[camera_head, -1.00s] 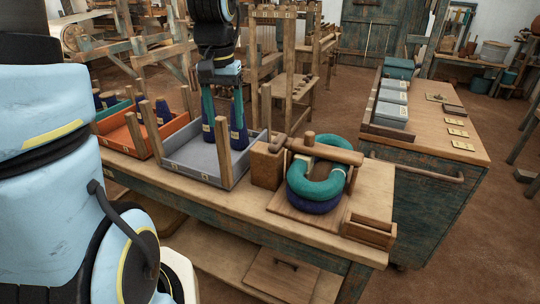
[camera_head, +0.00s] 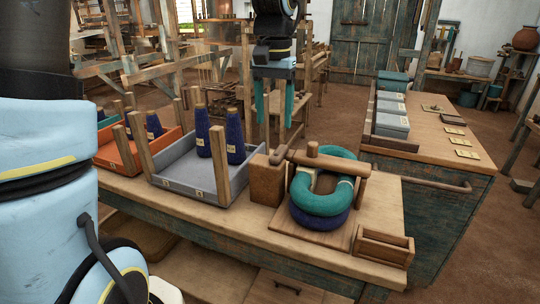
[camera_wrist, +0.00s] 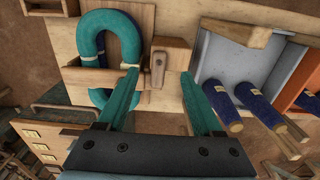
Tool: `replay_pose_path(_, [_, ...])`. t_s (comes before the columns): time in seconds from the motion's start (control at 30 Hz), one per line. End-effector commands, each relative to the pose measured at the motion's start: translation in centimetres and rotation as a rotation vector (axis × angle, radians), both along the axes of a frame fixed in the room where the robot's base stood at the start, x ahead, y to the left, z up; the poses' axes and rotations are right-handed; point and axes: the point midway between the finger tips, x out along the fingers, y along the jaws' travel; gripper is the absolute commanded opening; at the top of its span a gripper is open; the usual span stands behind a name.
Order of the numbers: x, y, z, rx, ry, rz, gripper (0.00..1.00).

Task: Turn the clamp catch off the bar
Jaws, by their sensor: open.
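The brown wooden clamp bar (camera_head: 340,163) lies across a teal yarn hank (camera_head: 321,203), which sits on a dark blue one (camera_head: 320,219). The small wooden catch (camera_head: 278,155) is on top of the wooden block (camera_head: 266,180) at the bar's left end. My gripper (camera_head: 273,114) is open and empty, with teal fingers pointing down, above and behind the block. In the wrist view the catch shows between the fingertips (camera_wrist: 160,75), apart from them.
A grey tray (camera_head: 185,189) with two blue yarn cones and upright posts stands left of the block. An orange tray (camera_head: 110,156) with more cones is beyond it. A small wooden box (camera_head: 383,248) is at the bench's front right. A side cabinet (camera_head: 430,140) holds grey boxes.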

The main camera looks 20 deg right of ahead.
Motion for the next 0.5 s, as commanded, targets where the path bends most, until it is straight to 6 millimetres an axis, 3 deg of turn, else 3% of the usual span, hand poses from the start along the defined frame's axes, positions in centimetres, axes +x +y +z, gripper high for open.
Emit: replay_pose_path(0.5, [-0.1, 0.1, -8.4, 0.003, 0.004, 0.0, 0.68])
